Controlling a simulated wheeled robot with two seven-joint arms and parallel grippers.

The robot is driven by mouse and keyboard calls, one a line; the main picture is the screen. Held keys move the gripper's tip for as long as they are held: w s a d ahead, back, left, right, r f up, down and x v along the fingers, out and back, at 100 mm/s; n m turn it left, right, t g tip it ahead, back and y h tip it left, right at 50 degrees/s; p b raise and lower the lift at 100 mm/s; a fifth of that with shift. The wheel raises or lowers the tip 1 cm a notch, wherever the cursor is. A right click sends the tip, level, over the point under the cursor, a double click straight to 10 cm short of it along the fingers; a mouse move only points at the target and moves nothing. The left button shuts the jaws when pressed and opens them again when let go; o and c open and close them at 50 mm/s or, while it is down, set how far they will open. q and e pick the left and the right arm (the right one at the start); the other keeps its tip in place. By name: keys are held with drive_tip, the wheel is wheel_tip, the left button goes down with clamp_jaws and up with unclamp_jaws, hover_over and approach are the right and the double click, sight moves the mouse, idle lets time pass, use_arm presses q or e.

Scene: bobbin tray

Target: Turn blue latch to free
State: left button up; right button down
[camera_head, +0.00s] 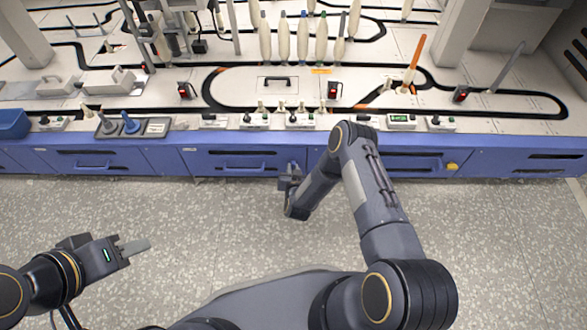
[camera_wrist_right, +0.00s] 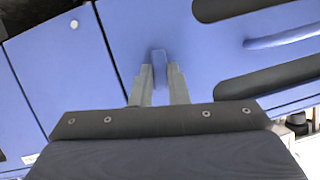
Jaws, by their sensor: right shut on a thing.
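The blue latch (camera_wrist_right: 159,66) sticks out from the blue cabinet front and stands upright in the right wrist view. My right gripper (camera_wrist_right: 158,85) is shut on it, with one grey finger on each side. In the head view my right gripper (camera_head: 291,177) is at the cabinet front, below the table edge, and the blue latch (camera_head: 293,165) is mostly hidden there. My left gripper (camera_head: 135,247) is over the floor at the lower left, away from the cabinet.
Blue drawers with handles (camera_head: 243,167) line the cabinet front. A yellow knob (camera_head: 452,166) sits further right. Above is a white worktop (camera_head: 460,75) with a black track, several bobbins (camera_head: 303,40) and small switch boxes (camera_head: 301,122). The speckled floor (camera_head: 190,215) between my arms is clear.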

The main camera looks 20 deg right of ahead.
drive_tip(key=shift+a+n+h, duration=0.1)
drive_tip(key=shift+n+h, duration=0.5)
drive_tip(key=shift+n, duration=0.2)
drive_tip(key=shift+g, duration=0.3)
drive_tip(key=c, duration=1.4)
unclamp_jaws()
drive_tip(key=p+v, duration=0.3)
drive_tip(key=v, duration=0.4)
drive_tip(key=shift+s, duration=0.35)
